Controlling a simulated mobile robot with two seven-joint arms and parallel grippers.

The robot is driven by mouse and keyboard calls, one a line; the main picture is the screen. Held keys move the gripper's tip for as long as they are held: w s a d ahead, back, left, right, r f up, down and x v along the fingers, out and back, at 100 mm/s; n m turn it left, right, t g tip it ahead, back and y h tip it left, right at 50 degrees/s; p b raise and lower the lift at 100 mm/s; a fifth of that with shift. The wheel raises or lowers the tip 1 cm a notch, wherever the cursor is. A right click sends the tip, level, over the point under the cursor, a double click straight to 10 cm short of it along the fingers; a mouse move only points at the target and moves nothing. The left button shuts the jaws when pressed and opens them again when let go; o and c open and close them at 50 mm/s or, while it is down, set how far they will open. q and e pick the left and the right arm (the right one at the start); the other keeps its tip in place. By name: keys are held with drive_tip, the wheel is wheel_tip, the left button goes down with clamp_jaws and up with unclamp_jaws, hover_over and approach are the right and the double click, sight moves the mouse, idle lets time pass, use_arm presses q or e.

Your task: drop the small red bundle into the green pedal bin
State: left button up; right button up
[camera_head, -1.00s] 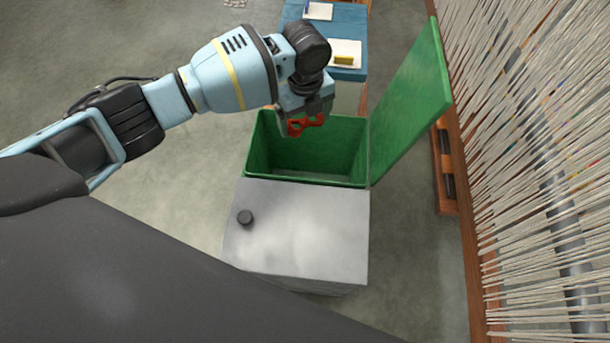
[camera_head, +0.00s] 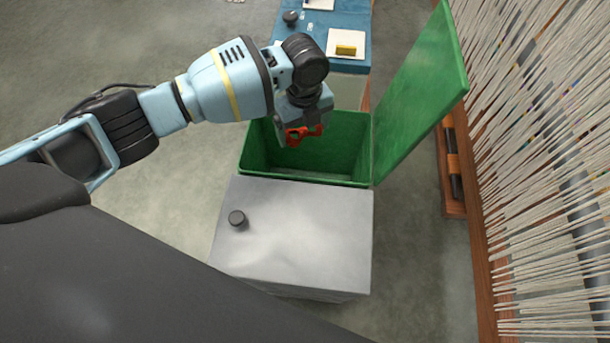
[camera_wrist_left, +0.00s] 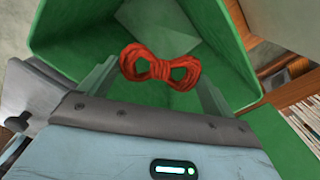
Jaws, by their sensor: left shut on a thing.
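The small red bundle (camera_head: 303,134), a figure-eight twist of red wool, is held between the fingers of my left gripper (camera_head: 300,128). In the left wrist view the bundle (camera_wrist_left: 159,66) sits between the two fingertips, above the bin's open mouth. The green pedal bin (camera_head: 262,165) stands open, its lid (camera_head: 420,95) raised on the right side. In the left wrist view the bin's green wall (camera_wrist_left: 75,45) surrounds the bundle. My right gripper is not in view.
A grey box-like unit (camera_head: 300,235) with a dark knob (camera_head: 237,219) stands against the bin's near side. A blue-topped table (camera_head: 325,20) with a yellow block (camera_head: 346,50) is behind. Wooden framing with many pale strands (camera_head: 540,150) is on the right. Open floor lies left.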

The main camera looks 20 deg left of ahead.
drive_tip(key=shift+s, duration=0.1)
use_arm(q)
drive_tip(key=o, duration=0.7)
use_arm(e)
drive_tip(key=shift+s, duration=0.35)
use_arm(q)
drive_tip(key=shift+r+p, duration=1.7)
drive_tip(key=shift+r, duration=2.25)
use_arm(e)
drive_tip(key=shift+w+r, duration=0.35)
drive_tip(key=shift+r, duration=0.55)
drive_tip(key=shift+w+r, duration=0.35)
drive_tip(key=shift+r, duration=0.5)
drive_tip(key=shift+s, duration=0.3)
